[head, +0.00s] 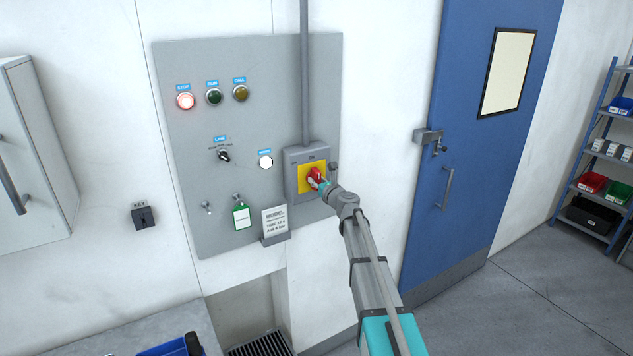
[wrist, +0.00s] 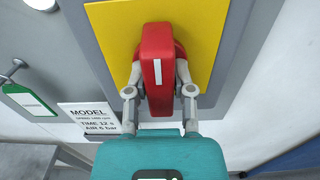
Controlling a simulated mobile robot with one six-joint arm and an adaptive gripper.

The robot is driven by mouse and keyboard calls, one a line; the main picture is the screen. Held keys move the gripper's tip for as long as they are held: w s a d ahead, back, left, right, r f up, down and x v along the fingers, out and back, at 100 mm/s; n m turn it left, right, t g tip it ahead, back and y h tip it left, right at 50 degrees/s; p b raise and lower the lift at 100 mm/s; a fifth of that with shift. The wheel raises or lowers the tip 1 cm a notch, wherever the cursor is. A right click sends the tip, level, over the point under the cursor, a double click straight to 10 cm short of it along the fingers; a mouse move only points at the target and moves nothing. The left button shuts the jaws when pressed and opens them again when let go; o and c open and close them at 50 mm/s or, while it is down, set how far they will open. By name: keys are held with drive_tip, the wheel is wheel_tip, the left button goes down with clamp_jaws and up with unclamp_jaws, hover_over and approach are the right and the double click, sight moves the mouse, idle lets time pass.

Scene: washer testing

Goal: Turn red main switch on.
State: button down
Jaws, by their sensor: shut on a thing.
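The red main switch (head: 315,175) sits on a yellow plate (head: 305,184) in a grey box (head: 293,157) at the right of the wall panel. In the wrist view the red handle (wrist: 157,68) fills the upper middle, with a white stripe along its length. The handle stands about upright in that view, on the yellow plate (wrist: 112,37). My gripper (wrist: 160,88) has one finger on each side of the handle and is shut on it. In the head view my gripper (head: 319,181) partly covers the switch. The position marks around the switch are too small to read.
The grey panel (head: 185,150) carries a lit red STOP lamp (head: 185,101), dark lamps, a selector, a white button (head: 265,162), a green tag (head: 241,216) and a model card (head: 275,222). A blue door (head: 480,130) and shelves (head: 600,150) stand to the right.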

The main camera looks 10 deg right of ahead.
drive_tip(key=shift+s, duration=0.1)
drive_tip(key=shift+c, duration=2.4)
unclamp_jaws()
drive_tip(key=v, duration=1.2)
